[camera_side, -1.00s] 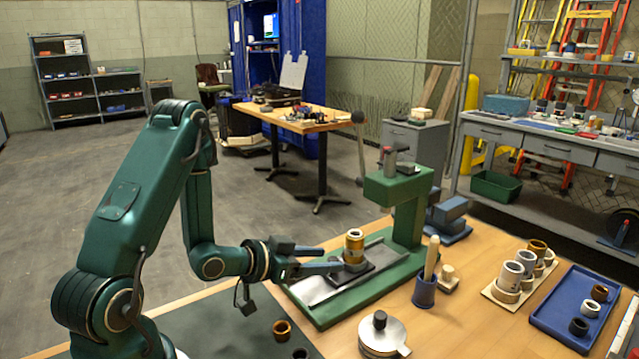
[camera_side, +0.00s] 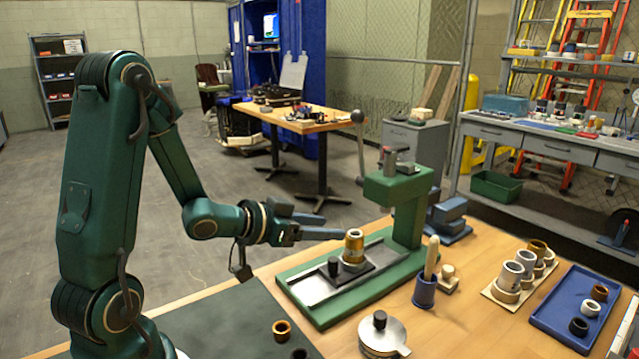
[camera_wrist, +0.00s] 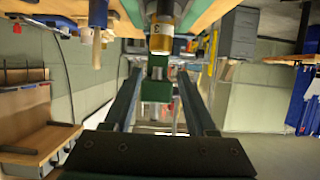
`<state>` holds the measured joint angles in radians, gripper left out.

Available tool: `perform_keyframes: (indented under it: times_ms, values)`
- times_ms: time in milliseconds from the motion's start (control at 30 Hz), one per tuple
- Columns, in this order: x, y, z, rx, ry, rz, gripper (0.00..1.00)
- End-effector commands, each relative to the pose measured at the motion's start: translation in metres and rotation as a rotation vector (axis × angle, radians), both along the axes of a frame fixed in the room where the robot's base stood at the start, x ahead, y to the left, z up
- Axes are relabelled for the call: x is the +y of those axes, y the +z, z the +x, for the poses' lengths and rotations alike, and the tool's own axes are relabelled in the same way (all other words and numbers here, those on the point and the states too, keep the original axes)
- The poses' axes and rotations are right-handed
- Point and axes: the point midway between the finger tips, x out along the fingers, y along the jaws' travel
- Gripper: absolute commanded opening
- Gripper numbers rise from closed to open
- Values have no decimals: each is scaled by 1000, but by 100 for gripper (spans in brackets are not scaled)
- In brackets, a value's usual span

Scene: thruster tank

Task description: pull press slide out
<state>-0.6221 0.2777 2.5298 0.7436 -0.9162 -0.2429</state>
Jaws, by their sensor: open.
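The press (camera_side: 400,195) is green and stands on the wooden bench, with a lever at its upper left. Its slide is a dark plate (camera_side: 352,274) with a black knob (camera_side: 334,266), lying on the pale metal track (camera_side: 318,287) of the green base. A gold and white cylinder (camera_side: 354,247) stands upright on the slide. My gripper (camera_side: 333,226) is open and empty, raised to the left of the cylinder and above the track, apart from the knob. In the wrist view the cylinder (camera_wrist: 161,38) shows beyond the two fingers (camera_wrist: 155,88).
A blue cup with a wooden-handled tool (camera_side: 425,290) stands right of the press base. A round metal pot (camera_side: 382,337) is at the front. A board of several cylinders (camera_side: 512,283) and a blue tray (camera_side: 575,310) are further right. A brown ring (camera_side: 282,330) lies on the dark mat.

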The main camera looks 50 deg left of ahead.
Motion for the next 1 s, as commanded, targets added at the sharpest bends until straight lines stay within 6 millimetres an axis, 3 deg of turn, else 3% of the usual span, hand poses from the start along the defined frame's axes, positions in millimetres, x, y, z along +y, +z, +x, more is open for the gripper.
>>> perform_keyframes:
  times_ms: [200,333,700,867,1000]
  values:
    - [0,-1,0,4,1,1,57]
    - [7,-15,-6,81,30,12,57]
    - [104,-54,-9,514,372,84,57]
    - [118,-55,-9,694,493,30,57]
    - [109,-49,-7,846,553,-54,57]
